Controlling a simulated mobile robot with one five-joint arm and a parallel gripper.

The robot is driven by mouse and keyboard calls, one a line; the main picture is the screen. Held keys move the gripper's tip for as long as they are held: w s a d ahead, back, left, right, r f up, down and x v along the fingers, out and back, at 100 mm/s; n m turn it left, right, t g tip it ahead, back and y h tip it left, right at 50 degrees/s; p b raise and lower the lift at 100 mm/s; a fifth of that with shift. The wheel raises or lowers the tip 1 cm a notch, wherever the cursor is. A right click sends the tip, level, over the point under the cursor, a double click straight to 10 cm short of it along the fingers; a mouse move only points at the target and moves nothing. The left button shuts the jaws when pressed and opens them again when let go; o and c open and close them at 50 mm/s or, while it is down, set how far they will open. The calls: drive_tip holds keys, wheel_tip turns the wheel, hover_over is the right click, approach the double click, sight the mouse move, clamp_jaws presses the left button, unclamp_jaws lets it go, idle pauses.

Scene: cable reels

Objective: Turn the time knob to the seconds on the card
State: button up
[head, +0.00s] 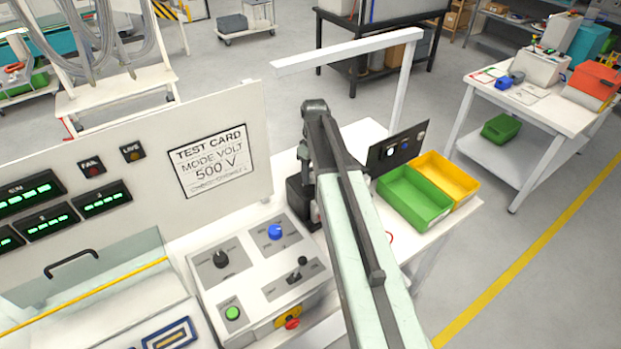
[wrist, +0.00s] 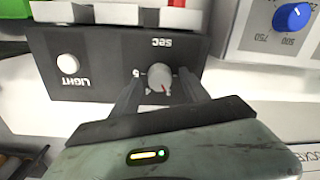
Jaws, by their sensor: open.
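My gripper (wrist: 159,90) is open, one finger on each side of the knob. I cannot tell whether the fingers touch it. The test card (head: 210,160) on the white board in the head view reads "MODE VOLT 500 V"; its smaller bottom line is not legible. My arm covers the knob in the head view.
A white LIGHT button (wrist: 68,64) sits on the same box. The control console (head: 258,268) with a blue knob (head: 274,232), a black knob and a green button stands beside it. Green (head: 414,198) and yellow (head: 447,178) bins stand to the right.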

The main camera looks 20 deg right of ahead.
drive_tip(key=shift+r, duration=0.1)
clamp_jaws()
drive_tip(key=shift+a, duration=0.2)
drive_tip(key=shift+d, duration=0.15)
drive_tip(key=shift+m, duration=0.5)
drive_tip(key=m, duration=0.5)
drive_tip(key=shift+d, duration=0.1)
drive_tip(key=m, duration=0.5)
drive_tip(key=shift+s+m, duration=0.1)
drive_tip(key=shift+m, duration=0.2)
